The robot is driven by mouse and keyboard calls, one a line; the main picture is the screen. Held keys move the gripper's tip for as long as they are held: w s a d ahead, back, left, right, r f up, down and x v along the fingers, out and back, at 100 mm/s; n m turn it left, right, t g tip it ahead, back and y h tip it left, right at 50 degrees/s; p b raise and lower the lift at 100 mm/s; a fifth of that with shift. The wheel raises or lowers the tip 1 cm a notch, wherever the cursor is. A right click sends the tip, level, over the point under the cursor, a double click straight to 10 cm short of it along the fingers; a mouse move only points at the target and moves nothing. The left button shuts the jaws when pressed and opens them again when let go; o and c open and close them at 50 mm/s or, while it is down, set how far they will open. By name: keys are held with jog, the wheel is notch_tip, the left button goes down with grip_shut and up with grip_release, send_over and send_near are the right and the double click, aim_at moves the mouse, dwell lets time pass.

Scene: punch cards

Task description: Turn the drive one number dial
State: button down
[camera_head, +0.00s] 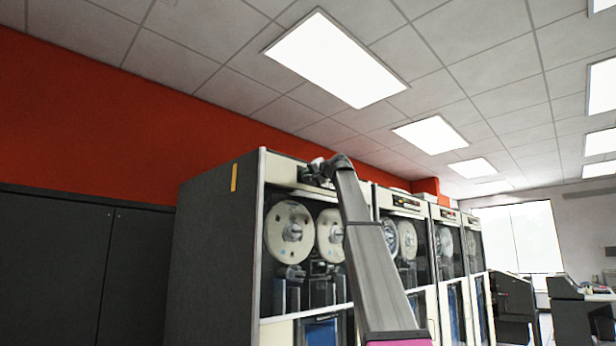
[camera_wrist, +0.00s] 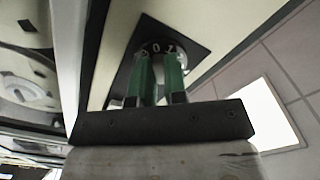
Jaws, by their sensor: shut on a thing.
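The fingers hide part of the dial. In the head view my gripper (camera_head: 312,170) is small at the drive's top panel, and the dial is too small to make out.
Tape reels (camera_head: 290,232) show behind the drive's front below the panel. More tape drives (camera_head: 403,203) stand in a row to the right. Dark cabinets (camera_head: 85,265) line the red wall at the left. Desks or consoles (camera_head: 580,305) stand at the far right.

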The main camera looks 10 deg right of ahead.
jog(key=n, duration=2.4)
jog(key=shift+w+d+f, duration=0.1)
jog(key=shift+w+d, duration=0.05)
jog(key=shift+d, duration=0.1)
dwell(0.3)
jog(key=c, duration=1.2)
grip_release()
jog(key=shift+o, duration=0.2)
jog(key=v, duration=1.1)
